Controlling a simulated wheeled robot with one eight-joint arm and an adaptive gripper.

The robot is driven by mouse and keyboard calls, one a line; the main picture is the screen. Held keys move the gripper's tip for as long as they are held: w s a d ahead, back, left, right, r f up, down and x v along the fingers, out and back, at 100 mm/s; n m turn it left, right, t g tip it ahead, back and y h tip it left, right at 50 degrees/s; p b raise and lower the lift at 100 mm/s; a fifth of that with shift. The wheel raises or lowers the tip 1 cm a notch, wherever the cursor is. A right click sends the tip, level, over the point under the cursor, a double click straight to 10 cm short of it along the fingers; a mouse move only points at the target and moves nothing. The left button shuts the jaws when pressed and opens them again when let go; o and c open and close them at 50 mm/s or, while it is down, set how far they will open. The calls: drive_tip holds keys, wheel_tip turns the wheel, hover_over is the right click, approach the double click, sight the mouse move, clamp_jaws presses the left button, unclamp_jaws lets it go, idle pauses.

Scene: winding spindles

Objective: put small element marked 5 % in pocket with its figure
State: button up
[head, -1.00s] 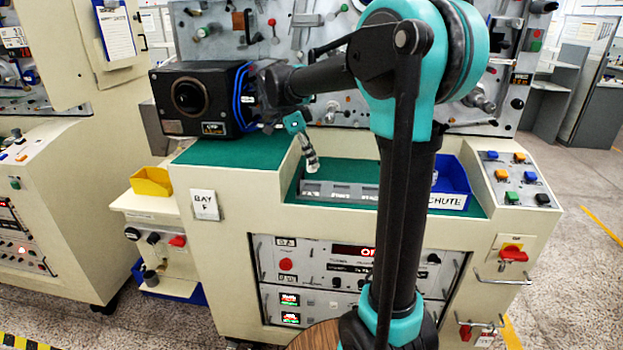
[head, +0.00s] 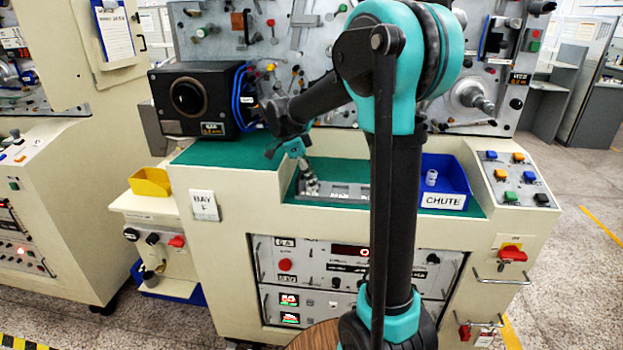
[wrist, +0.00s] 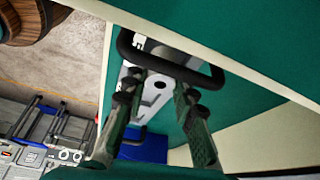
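My gripper (head: 311,187) is low over the left part of the grey pocket tray (head: 345,193) on the green worktop. A small white element (head: 431,178) stands in the blue chute bin (head: 459,174), to the right of the tray and apart from my gripper. Its marking cannot be read.
A black box with a round opening (head: 188,98) stands on the raised worktop at left. A button panel (head: 518,180) is at right. The upright machine panel (head: 290,70) rises behind. A yellow bin (head: 151,182) is at far left.

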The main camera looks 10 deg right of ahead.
drive_tip(key=o, duration=0.5)
drive_tip(key=shift+c, duration=0.2)
drive_tip(key=v, duration=1.2)
drive_tip(key=shift+r, duration=0.15)
